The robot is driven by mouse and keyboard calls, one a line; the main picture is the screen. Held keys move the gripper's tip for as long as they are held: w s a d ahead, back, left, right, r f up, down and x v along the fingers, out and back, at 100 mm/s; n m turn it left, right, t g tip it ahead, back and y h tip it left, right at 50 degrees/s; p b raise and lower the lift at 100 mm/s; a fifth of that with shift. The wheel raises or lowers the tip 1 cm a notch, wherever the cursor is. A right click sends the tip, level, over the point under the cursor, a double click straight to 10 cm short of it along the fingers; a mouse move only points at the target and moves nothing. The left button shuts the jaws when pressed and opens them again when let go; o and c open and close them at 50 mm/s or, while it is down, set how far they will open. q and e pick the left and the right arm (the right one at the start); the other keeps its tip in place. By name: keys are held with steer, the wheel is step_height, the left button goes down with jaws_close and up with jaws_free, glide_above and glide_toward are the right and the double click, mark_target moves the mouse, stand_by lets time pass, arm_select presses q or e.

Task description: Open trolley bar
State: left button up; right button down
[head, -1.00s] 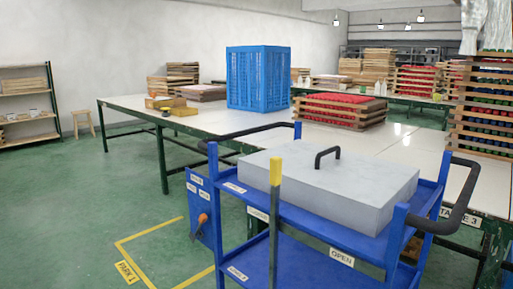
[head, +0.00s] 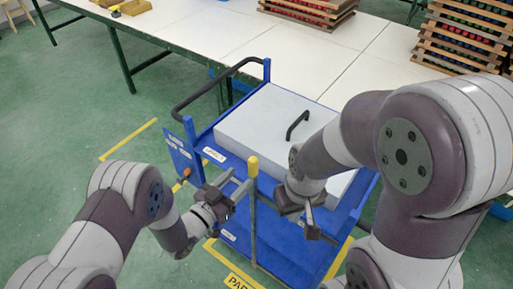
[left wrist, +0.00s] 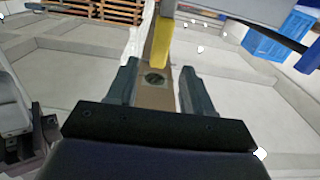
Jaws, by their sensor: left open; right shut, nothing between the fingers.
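The trolley bar is an upright post with a yellow top (head: 252,167), at the near side of the blue trolley (head: 205,150). It stands upright. My left gripper (head: 237,184) is open, just left of the bar and slightly below its yellow top. In the left wrist view the yellow top (left wrist: 161,45) shows ahead, in line with the gap between the open fingers (left wrist: 157,85). I cannot tell whether they touch it. My right gripper (head: 311,226) is shut and empty, over the trolley's near right side. My right arm hides part of the trolley.
A grey lidded box (head: 262,115) with a black handle (head: 298,124) fills the trolley's top. A white table (head: 215,40) stands behind, with stacked wooden trays (head: 312,10). Yellow floor lines (head: 130,140) mark the parking spot. Green floor is free at left.

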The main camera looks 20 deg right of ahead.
mark_target(258, 160)
arm_select(q)
steer(key=p+x, duration=0.1)
steer(key=x, duration=0.8)
steer(key=shift+w+d, duration=0.1)
steer(key=shift+d, duration=0.1)
steer(key=shift+c, duration=0.3)
jaws_close()
